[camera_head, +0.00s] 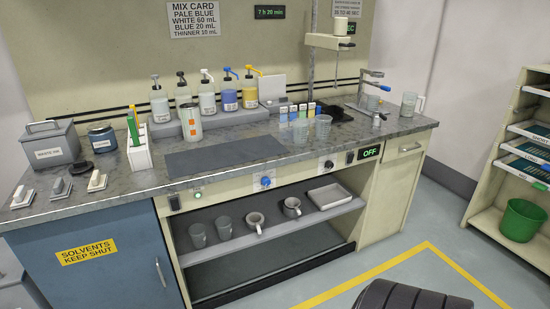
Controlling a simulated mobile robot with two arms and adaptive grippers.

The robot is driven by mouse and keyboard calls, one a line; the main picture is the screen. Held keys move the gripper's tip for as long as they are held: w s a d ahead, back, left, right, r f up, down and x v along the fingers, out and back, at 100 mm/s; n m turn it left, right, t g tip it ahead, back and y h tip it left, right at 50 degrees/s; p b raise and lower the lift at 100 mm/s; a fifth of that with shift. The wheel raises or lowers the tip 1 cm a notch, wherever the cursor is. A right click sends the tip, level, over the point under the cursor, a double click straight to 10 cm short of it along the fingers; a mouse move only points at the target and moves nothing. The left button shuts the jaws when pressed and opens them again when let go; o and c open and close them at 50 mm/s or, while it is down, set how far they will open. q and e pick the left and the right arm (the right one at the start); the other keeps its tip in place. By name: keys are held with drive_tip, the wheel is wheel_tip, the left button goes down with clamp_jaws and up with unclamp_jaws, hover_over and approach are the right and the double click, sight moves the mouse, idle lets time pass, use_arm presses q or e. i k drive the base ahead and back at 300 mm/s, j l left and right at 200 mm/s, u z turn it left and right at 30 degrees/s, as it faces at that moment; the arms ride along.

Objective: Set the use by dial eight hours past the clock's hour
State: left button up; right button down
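A dark display (270,12) on the back wall reads "7 h 20 min" in green digits. A blue knob (266,182) sits on the cream front panel of the bench, below the dark mat. A second round dial (327,164), pale with a dark centre, sits further right on the same panel, beside the "OFF" display (370,152). I can read no "use by" label, and the marks around both dials are too small to read. Neither of my grippers is in view.
The bench top (350,137) holds pump bottles (160,100), a brush holder (138,152), small cups and a metal stand. The dark mat (225,157) is bare. Mugs and a tray (328,196) rest on the shelf below. A green bin (521,219) stands in the right rack.

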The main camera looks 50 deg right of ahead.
sight(266, 181)
drive_tip(key=i+l+z, duration=0.1)
drive_tip(key=z, duration=1.55)
drive_tip(key=i+j+z, duration=0.15)
drive_tip(key=i, duration=0.25)
drive_tip(key=i+j+z, duration=0.15)
drive_tip(key=i, duration=0.25)
